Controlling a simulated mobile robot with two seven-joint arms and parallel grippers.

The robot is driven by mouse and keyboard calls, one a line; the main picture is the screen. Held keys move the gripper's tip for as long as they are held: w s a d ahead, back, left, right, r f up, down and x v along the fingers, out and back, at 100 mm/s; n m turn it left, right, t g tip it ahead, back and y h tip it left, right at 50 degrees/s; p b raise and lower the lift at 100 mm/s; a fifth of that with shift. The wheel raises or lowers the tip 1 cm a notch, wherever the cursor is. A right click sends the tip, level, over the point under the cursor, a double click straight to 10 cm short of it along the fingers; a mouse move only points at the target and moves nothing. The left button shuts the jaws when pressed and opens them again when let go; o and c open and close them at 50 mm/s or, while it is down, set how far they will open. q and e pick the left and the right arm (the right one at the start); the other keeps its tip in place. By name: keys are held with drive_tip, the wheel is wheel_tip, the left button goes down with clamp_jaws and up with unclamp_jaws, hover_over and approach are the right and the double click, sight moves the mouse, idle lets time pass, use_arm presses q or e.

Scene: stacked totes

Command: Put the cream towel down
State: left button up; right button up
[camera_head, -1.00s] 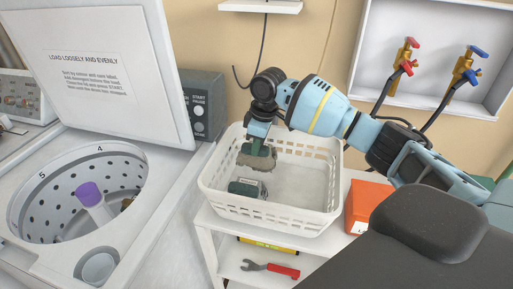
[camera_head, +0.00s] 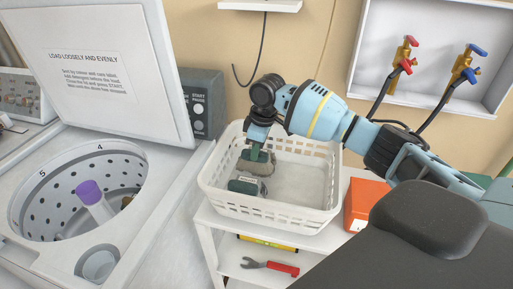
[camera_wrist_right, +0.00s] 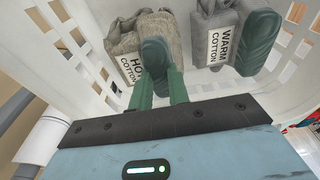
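The cream towel (camera_head: 262,168) is a thick brownish-cream bundle with a rounded green grip piece and a white label partly reading "COTTON". It is inside the white basket (camera_head: 285,217), towards its left side. It also shows in the right wrist view (camera_wrist_right: 172,32). My right gripper (camera_head: 257,152) reaches down over it. In the right wrist view its two green fingers (camera_wrist_right: 159,88) stand on either side of the green piece and look closed on it. Whether the towel's underside touches the basket floor is hidden. My left gripper is not in view.
A grey bundle labelled "WARM COTTON" (camera_wrist_right: 222,35) lies beside the towel in the basket; the basket's right half is empty. An orange box (camera_head: 366,203) stands right of the basket. The open washer drum (camera_head: 60,200) is at left. A wrench (camera_head: 270,267) lies on the lower shelf.

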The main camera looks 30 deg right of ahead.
drive_tip(key=o, duration=0.3)
drive_tip(key=shift+r, duration=0.1)
wheel_tip(320, 180, up, 13)
drive_tip(key=s+d, duration=0.1)
drive_tip(key=shift+s+p, duration=0.2)
drive_tip(key=shift+p, duration=0.15)
idle(0.9)
